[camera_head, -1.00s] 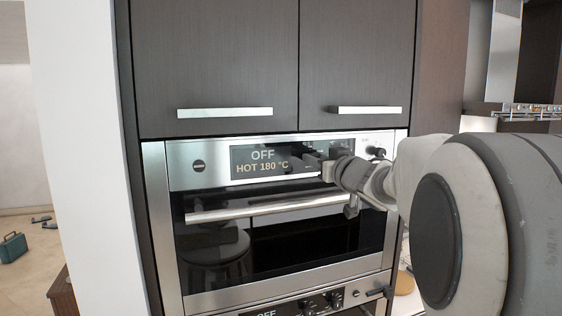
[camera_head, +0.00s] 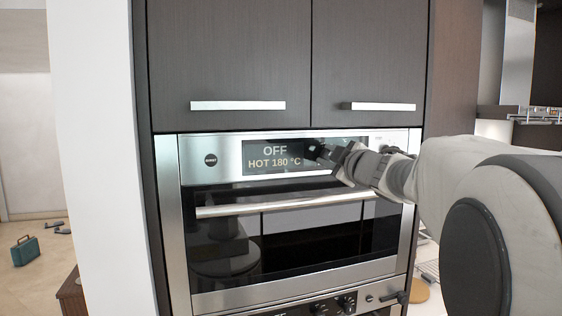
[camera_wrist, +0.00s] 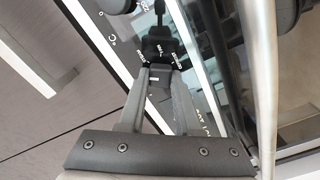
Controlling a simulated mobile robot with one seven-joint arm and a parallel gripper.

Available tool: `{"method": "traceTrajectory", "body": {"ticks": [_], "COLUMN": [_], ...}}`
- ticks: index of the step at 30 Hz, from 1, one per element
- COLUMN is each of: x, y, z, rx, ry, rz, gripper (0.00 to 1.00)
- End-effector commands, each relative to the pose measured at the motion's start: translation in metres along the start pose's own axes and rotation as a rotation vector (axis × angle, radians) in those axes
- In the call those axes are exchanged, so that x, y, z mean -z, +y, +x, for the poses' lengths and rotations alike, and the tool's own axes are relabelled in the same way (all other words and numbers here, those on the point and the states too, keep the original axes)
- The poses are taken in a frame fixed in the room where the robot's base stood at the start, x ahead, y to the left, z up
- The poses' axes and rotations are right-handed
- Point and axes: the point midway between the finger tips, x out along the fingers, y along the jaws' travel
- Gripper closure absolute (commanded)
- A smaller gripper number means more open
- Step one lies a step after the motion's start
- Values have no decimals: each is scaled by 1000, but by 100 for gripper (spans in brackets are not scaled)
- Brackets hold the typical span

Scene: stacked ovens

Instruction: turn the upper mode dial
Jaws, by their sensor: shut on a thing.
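The upper oven's display (camera_head: 277,157) reads OFF and HOT 180 °C in the head view. My gripper (camera_head: 322,153) is at the right end of this display, against the control panel. In the wrist view my gripper (camera_wrist: 158,58) has its two fingers converging at a black dial (camera_wrist: 160,27) with small white lettering around it. It is shut on this dial, which I take to be the upper mode dial. The fingers and wrist hide much of the dial, and its pointer cannot be read.
The oven's long silver handle (camera_head: 285,203) runs just below the panel; it also shows in the wrist view (camera_wrist: 262,80). Another black knob (camera_wrist: 118,4) lies at the top edge of the wrist view. Cabinet doors (camera_head: 222,60) are above, and a lower oven's dials (camera_head: 347,302) are below.

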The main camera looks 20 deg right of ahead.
Motion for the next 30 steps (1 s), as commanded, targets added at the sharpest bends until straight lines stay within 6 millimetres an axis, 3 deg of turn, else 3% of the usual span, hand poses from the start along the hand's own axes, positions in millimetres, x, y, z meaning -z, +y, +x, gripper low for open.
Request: {"method": "traceTrajectory", "body": {"ticks": [15, 30], "x": [-1, -1], "y": [-3, -3], "z": [0, 0], "rx": [0, 1], "ry": [0, 0], "rz": [-434, -596], "gripper": [100, 100]}}
